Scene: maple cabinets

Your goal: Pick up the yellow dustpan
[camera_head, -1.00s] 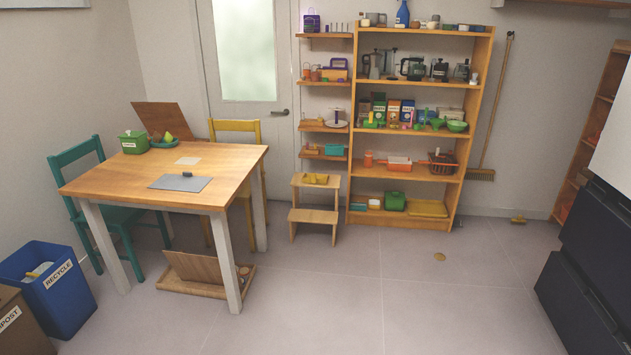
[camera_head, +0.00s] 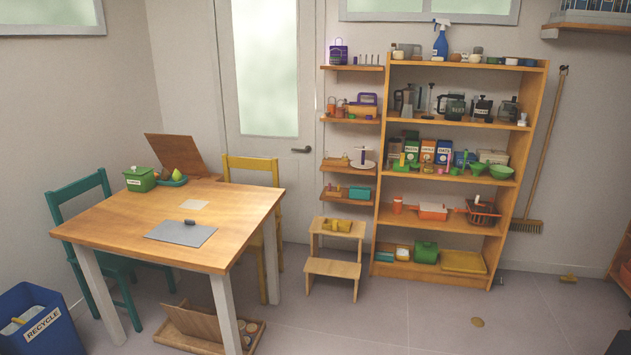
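A small yellow object (camera_head: 337,225) lies on the top step of the wooden step stool (camera_head: 332,268); it may be the dustpan, but it is too small to be sure. A flat yellow piece (camera_head: 463,261), tray-like, lies on the bottom shelf of the wooden shelf unit (camera_head: 384,140). I cannot tell for certain which of these is the dustpan. Neither of my grippers shows in the head view.
A wooden table (camera_head: 130,225) with a teal chair (camera_head: 80,190) and a yellow chair (camera_head: 250,166) stands at left. A blue recycle bin (camera_head: 45,322) is at lower left. A broom (camera_head: 540,150) leans right of the shelves. Floor before the shelves is mostly clear.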

